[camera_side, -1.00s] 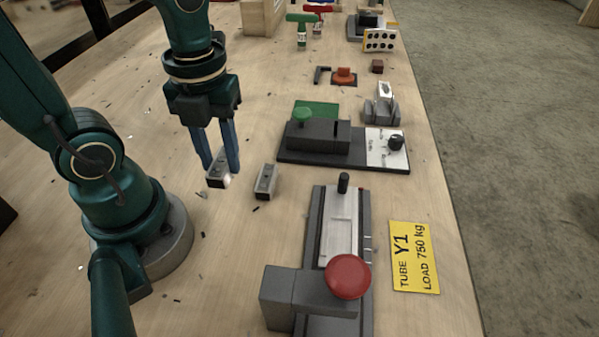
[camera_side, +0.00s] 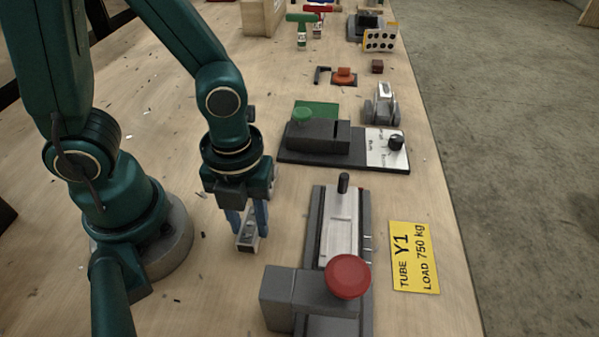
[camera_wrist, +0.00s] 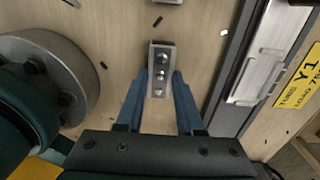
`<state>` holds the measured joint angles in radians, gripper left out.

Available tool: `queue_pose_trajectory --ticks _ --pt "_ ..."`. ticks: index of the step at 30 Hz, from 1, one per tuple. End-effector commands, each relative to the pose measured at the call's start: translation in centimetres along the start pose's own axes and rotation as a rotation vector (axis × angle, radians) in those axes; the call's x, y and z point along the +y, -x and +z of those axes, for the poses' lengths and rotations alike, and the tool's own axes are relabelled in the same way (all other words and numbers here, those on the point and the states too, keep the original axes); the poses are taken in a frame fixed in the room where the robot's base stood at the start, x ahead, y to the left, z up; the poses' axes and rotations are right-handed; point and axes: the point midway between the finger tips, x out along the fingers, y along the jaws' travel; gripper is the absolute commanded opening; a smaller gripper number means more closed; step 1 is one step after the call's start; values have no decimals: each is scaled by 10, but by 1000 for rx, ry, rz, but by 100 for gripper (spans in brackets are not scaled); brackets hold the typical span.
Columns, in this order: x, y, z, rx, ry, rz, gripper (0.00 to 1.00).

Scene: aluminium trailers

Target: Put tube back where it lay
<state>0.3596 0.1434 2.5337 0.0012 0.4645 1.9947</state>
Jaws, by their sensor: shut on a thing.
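The tube is a short grey aluminium block with dark round holes along its top. My gripper (camera_side: 247,226) points down over the bench left of the long grey fixture. Its blue fingers are shut on the tube (camera_side: 247,240). In the wrist view the tube (camera_wrist: 160,70) lies lengthwise between my fingertips (camera_wrist: 160,80). I cannot tell whether its underside touches the bench. A second grey block (camera_wrist: 168,1) is cut off at the top of the wrist view. It is hidden behind my gripper in the side view.
The fixture (camera_side: 340,235) with a red knob (camera_side: 347,277) stands to the right. A yellow "TUBE Y1" sign (camera_side: 413,257) lies beyond it. The wooden bench left and in front of my gripper is mostly clear, with small dark chips.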

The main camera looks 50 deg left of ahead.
Motion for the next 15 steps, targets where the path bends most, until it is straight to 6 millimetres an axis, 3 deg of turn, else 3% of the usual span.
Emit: queue_pose_trajectory --ticks 15 --pt "0 -12 0 0 -1 1 0"
